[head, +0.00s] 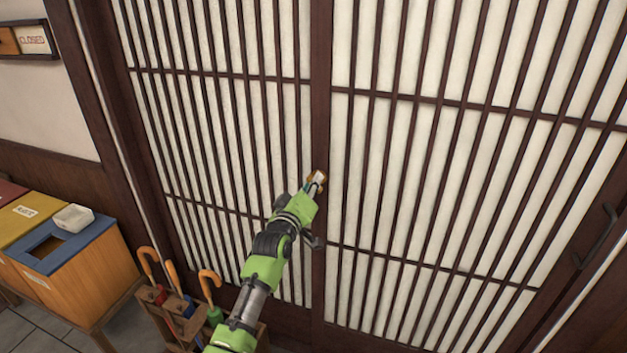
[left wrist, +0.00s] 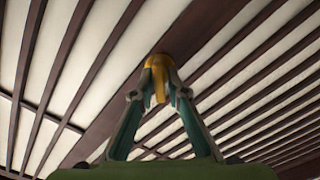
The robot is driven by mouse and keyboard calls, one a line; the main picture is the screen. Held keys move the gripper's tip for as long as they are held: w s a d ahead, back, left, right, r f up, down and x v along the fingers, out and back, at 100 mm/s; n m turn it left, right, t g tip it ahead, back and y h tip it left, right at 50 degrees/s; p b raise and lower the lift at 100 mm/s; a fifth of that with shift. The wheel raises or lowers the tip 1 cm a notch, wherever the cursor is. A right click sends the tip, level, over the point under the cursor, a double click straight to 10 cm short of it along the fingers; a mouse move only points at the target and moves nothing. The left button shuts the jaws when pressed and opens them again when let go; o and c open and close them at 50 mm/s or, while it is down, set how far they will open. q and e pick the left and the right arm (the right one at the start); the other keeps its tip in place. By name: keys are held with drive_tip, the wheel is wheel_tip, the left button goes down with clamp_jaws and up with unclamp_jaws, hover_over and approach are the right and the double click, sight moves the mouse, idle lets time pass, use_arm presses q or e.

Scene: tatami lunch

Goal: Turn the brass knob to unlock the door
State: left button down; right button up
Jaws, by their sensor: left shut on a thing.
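The brass knob (left wrist: 159,68) is on the dark wooden stile between the two lattice panels of the door (head: 321,110). In the left wrist view it shows yellow between my fingertips. My left gripper (head: 317,181) reaches up to the stile and is shut on the knob; it also shows in the left wrist view (left wrist: 158,88) with a finger on each side of the knob. In the head view the gripper hides most of the knob. How far the knob is turned cannot be told. My right gripper is not in view.
A dark pull handle (head: 597,236) is on the door's right side. At lower left stand an umbrella stand (head: 172,318) with several hooked handles and a wooden bin cabinet (head: 85,270) with a white box (head: 73,218) on top. A "CLOSED" sign (head: 33,40) hangs at upper left.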

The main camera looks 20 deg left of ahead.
use_arm(q)
drive_tip(key=n+p, duration=0.1)
drive_tip(key=n, duration=0.3)
drive_tip(key=shift+a+f+n, duration=0.1)
drive_tip(key=shift+n, duration=0.2)
drive_tip(key=n, duration=0.4)
drive_tip(key=shift+f, duration=0.15)
drive_tip(key=shift+n, duration=0.3)
drive_tip(key=c, duration=2.1)
unclamp_jaws()
drive_tip(key=shift+c, duration=0.2)
drive_tip(key=shift+s, duration=0.15)
drive_tip(key=s, duration=1.1)
drive_tip(key=shift+s+a, duration=0.2)
drive_tip(key=shift+s, duration=0.2)
